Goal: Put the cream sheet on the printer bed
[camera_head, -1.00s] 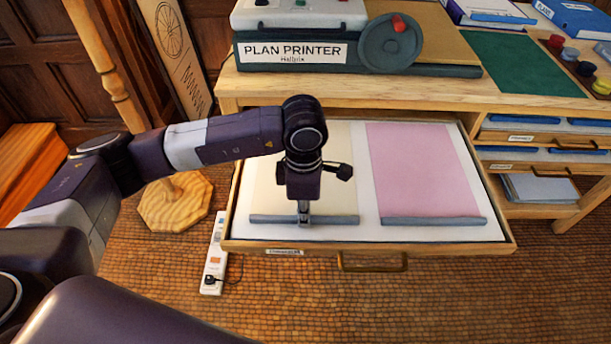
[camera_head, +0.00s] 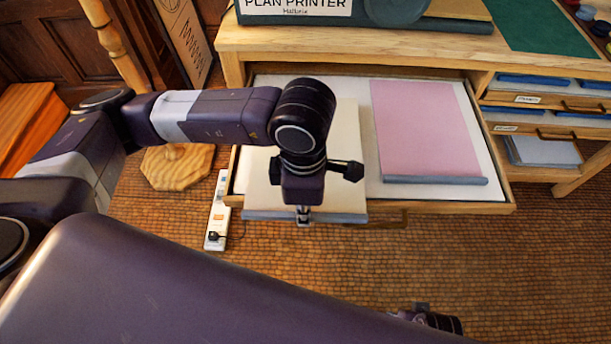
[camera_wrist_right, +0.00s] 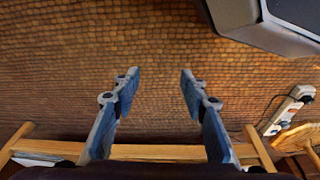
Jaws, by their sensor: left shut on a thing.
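The cream sheet (camera_head: 345,135) has a grey bar along its front edge and lies over the left half of the open drawer (camera_head: 372,190). My left gripper (camera_head: 303,216) is shut on the middle of that bar, which now overlaps the drawer's front edge. The sheet seems raised above the drawer floor; my arm hides much of it. The plan printer (camera_head: 300,8) stands on the wooden bench at the top, cut off by the frame; I cannot clearly make out its bed. My right gripper (camera_wrist_right: 160,72) is open and empty over the brown floor.
A pink sheet (camera_head: 425,130) with a grey bar lies in the drawer's right half. A green mat (camera_head: 550,28) is on the bench to the right. Shelves (camera_head: 545,105) stand below it. A power strip (camera_head: 216,215) and a wooden stand (camera_head: 178,168) are on the floor left of the drawer.

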